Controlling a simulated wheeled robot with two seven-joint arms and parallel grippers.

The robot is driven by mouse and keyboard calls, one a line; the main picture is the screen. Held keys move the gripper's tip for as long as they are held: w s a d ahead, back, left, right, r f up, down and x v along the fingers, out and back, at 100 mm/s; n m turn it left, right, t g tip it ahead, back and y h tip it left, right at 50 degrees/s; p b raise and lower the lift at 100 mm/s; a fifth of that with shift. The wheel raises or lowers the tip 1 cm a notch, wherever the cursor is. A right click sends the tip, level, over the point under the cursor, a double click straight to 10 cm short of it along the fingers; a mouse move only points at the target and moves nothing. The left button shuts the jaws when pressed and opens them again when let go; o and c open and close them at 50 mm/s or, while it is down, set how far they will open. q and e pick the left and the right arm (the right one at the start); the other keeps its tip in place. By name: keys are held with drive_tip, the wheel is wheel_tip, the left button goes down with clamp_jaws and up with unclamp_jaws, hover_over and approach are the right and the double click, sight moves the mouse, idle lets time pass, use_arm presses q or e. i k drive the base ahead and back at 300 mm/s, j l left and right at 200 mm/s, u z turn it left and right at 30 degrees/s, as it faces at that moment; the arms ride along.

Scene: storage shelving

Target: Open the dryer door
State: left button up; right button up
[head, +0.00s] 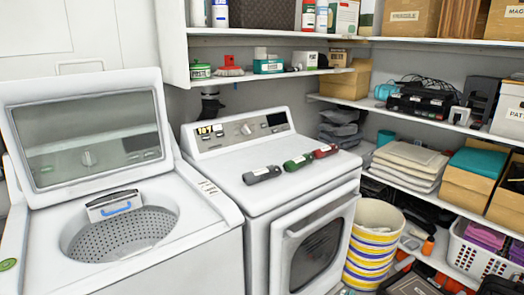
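The white dryer (255,185) stands in the middle of the head view, to the right of the top-loading washer. Its front door (318,252) has a dark window in a white frame and looks closed. A pale handle (313,222) runs along the upper part of the door. The bottom of the door is cut off by the picture edge. Neither of my grippers shows in the head view.
The washer (215,245) stands left with its lid (90,130) raised. Several small flashlight-like items (297,163) lie on the dryer top. A striped basket (372,245) stands close to the dryer's right. Shelves with boxes and a white crate (470,252) line the right wall.

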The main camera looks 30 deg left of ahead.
sight(309, 244)
drive_tip(key=i+u, duration=0.4)
drive_tip(key=i+l+u, duration=0.15)
drive_tip(key=i+u, duration=0.15)
drive_tip(key=u, duration=0.15)
drive_tip(key=i+l+u, duration=0.2)
drive_tip(key=u, duration=0.2)
drive_tip(key=i+l+u, duration=0.15)
drive_tip(key=i+l, duration=0.9)
drive_tip(key=l, duration=0.15)
drive_tip(key=k, duration=0.25)
drive_tip(key=j+u, duration=0.1)
drive_tip(key=u, duration=0.3)
